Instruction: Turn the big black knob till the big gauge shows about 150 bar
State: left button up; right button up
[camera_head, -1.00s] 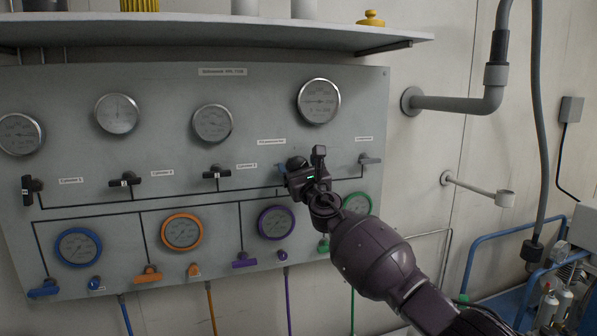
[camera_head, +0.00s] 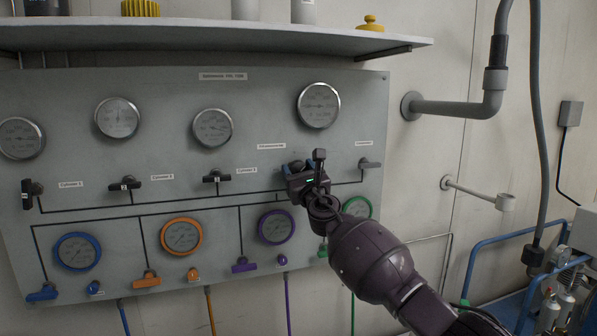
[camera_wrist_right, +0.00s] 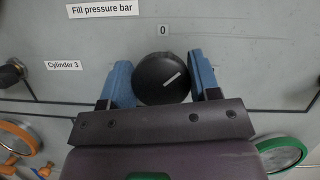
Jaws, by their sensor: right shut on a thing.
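The big black knob (camera_wrist_right: 155,85) is round with a white pointer line slanting up to the right. A label reading 0 is above it, and a "Fill pressure bar" label (camera_wrist_right: 101,9) is at upper left. My right gripper (camera_wrist_right: 161,80) is shut on the knob, one blue finger on each side. In the head view my right gripper (camera_head: 299,167) hides most of the knob. The big gauge (camera_head: 318,105) is a round silver-rimmed dial above the gripper. Its needle looks roughly level, but its reading is too small to tell. My left gripper is not in view.
Several smaller gauges and black valve handles fill the grey panel (camera_head: 300,75). A black T-handle (camera_head: 217,178) is left of my gripper; another handle (camera_head: 369,163) is to its right. A shelf (camera_head: 220,32) overhangs the panel. Grey pipes (camera_head: 455,105) project at right.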

jog(key=shift+m, duration=0.3)
jog(key=m+t+h, duration=0.1)
jog(key=m+h, duration=0.2)
jog(key=m, duration=0.2)
jog(key=shift+m+b, duration=0.35)
jog(key=shift+m, duration=0.05)
jog(key=m+h, duration=0.1)
jog(key=m, duration=0.2)
jog(key=m+h, duration=0.2)
jog(key=m, duration=0.1)
jog(key=shift+d+h, duration=0.1)
jog(key=shift+h, duration=0.2)
jog(key=m+h, duration=0.1)
jog(key=m, duration=0.2)
jog(key=m+g+h, duration=0.1)
jog(key=m, duration=0.2)
jog(key=shift+d+f+m+g+h+p, duration=0.1)
jog(key=shift+m+g+h+p, duration=0.3)
jog(key=shift+m, duration=0.7)
jog(key=shift+f+m+g+h+p, duration=0.15)
jog(key=shift+m+g, duration=0.35)
jog(key=shift+m, duration=0.6)
jog(key=shift+w, duration=0.1)
jog(key=o, duration=0.9)
jog(key=shift+r, duration=0.1)
